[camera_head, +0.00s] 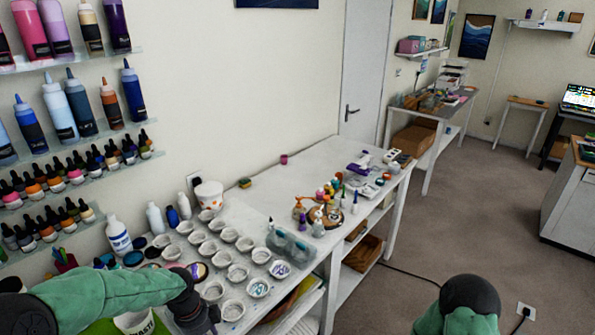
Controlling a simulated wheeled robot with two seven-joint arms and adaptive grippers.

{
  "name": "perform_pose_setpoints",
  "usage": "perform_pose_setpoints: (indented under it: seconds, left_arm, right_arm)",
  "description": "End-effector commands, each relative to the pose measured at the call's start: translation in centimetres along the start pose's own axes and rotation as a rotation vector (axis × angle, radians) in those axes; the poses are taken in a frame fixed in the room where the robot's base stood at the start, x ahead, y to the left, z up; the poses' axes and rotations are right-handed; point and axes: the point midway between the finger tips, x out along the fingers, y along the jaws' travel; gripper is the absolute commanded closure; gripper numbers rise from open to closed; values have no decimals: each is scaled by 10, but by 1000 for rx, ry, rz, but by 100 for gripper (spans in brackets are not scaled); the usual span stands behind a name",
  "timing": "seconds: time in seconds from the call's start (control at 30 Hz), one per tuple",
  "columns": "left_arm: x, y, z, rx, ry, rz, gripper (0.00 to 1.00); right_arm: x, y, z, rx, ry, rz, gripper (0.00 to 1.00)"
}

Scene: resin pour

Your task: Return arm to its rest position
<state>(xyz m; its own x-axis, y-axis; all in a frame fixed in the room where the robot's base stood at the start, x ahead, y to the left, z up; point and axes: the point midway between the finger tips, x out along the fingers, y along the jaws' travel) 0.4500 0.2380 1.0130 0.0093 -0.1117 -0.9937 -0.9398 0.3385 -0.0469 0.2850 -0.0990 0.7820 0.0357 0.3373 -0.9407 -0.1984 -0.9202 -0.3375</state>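My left arm (100,296), green with dark joints, reaches in from the lower left over the near end of the white worktable (325,160). Its dark end with my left gripper (203,318) is at the bottom edge, beside the small white cups (233,310). The fingers are not clear, so I cannot tell whether it is open or shut or holds anything. Of my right arm (465,307), only a green link and a dark rounded joint show at the bottom right, over the floor. My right gripper is out of view.
Several small cups stand in rows near my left arm, some with coloured contents. A white container marked as waste (134,322) is partly hidden below that arm. Bottle shelves (75,163) line the left wall. Open carpet (450,225) lies to the right.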

Motion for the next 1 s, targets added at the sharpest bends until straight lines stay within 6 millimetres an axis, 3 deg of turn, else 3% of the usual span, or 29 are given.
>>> perform_pose_setpoints:
  seconds: [0.17, 0.33, 0.6, 0.8, 1.0]
  left_arm:
    - [58, 4, -24, -242, 66, -5, 51]
    - [129, 15, -60, -623, 149, 5, 51]
    - [226, 56, -115, -1320, 238, 75, 51]
    - [274, 95, -145, -1795, 246, 133, 51]
    - [294, 118, -157, -2065, 234, 157, 51]
  right_arm:
    - [9, 3, -1, 0, 0, 0, 58]
    - [19, 7, -1, 0, 0, 0, 58]
    - [35, 12, -2, 0, 0, 0, 58]
    - [45, 16, -2, 0, 0, 0, 58]
    - [49, 17, -2, 0, 0, 0, 58]
